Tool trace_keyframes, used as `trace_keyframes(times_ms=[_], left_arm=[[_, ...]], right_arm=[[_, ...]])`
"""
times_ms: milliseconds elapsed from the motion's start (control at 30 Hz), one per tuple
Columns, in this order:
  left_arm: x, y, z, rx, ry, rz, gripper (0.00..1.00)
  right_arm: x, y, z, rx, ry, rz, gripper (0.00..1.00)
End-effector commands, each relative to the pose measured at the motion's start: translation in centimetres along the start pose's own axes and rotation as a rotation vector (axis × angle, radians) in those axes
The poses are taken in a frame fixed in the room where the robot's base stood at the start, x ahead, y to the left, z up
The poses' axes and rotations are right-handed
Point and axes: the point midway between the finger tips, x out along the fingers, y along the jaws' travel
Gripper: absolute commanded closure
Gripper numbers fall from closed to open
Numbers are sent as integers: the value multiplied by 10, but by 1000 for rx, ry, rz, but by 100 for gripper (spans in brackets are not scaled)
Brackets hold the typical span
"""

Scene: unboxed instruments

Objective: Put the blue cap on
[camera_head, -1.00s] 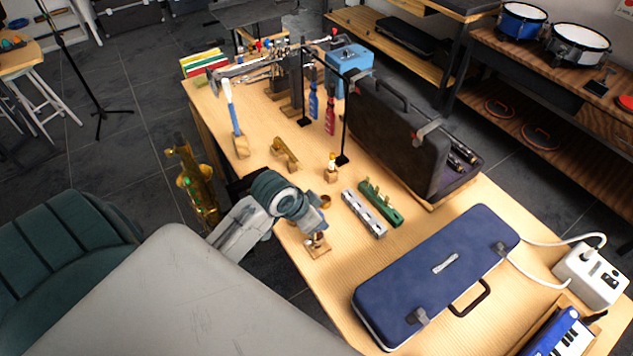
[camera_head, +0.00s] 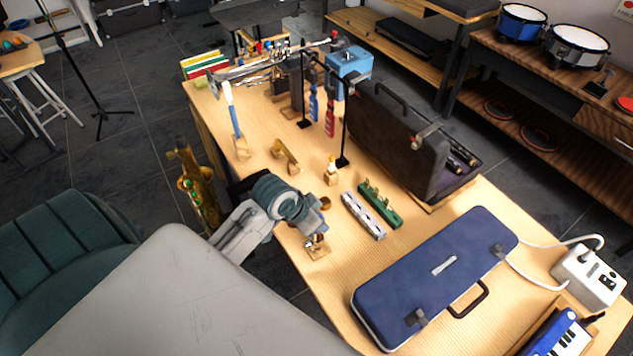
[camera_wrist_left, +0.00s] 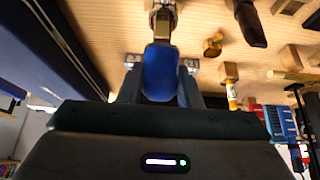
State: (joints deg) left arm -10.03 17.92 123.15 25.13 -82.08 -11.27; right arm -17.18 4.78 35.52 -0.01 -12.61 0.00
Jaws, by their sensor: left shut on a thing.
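My left gripper (camera_head: 320,218) is over the table's near edge, close to a small wooden block (camera_head: 319,254) with a metal piece on it. In the left wrist view the gripper (camera_wrist_left: 160,78) is shut on the blue cap (camera_wrist_left: 160,70), which sits between the two fingers. Just beyond the cap's far end is a brass-coloured piece (camera_wrist_left: 163,22), in line with it. I cannot tell whether the cap touches it. In the head view the cap is mostly hidden by the gripper. My right gripper is not in view.
A long blue case (camera_head: 440,278) lies to the right. A silver block (camera_head: 363,216) and a green block (camera_head: 380,205) lie nearby. A small wooden block with a bottle (camera_head: 331,172) and a brass part (camera_head: 285,156) stand behind. A saxophone (camera_head: 196,190) stands left of the table.

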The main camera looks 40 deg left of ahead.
Motion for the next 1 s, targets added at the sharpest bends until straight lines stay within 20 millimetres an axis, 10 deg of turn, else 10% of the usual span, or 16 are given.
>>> trace_keyframes(times_ms=[1000], left_arm=[[6, 0, 4, 0, 0, 0, 92]], right_arm=[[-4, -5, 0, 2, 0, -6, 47]])
